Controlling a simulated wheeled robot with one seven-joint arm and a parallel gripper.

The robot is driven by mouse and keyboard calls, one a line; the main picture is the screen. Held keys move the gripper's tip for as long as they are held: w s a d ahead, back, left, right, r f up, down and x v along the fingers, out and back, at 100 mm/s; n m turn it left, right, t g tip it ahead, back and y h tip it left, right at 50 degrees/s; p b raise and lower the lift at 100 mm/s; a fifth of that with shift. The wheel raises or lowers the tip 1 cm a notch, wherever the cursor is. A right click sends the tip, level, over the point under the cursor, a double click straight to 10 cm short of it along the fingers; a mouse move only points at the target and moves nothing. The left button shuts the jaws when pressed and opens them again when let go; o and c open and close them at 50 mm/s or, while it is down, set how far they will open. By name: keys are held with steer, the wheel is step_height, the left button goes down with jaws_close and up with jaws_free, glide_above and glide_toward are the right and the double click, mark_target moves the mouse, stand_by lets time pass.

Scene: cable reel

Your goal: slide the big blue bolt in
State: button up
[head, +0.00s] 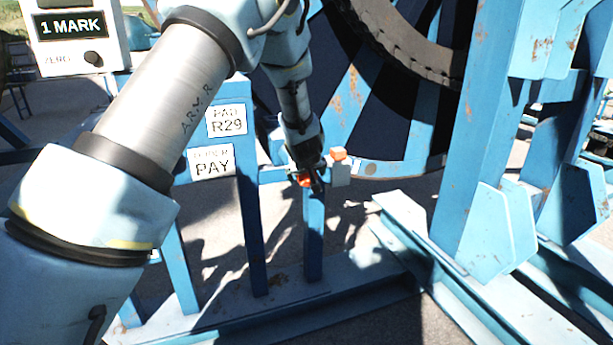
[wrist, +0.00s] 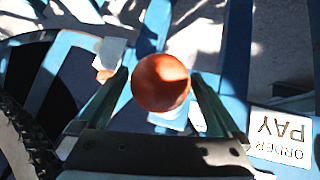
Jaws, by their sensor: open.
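A round orange-red knob (wrist: 160,83) sits between the two fingers of my gripper (wrist: 163,100) in the wrist view. The fingers stand open on either side of it, with a gap visible on both sides. In the head view my gripper (head: 315,182) reaches down to the top of a blue post, and the orange knob (head: 304,180) shows partly behind it. A blue bar (head: 272,174) runs level beside the knob; I cannot tell whether it is the big blue bolt. The bolt's shaft is mostly hidden by the knob and gripper.
A pale block (head: 341,174) with an orange top stands just right of my gripper. The large blue reel (head: 362,100) with a dark rim is behind it. A blue frame (head: 480,130) rises at right.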

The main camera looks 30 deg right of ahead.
steer(key=shift+c, duration=0.2)
jaws_close()
stand_by(0.5)
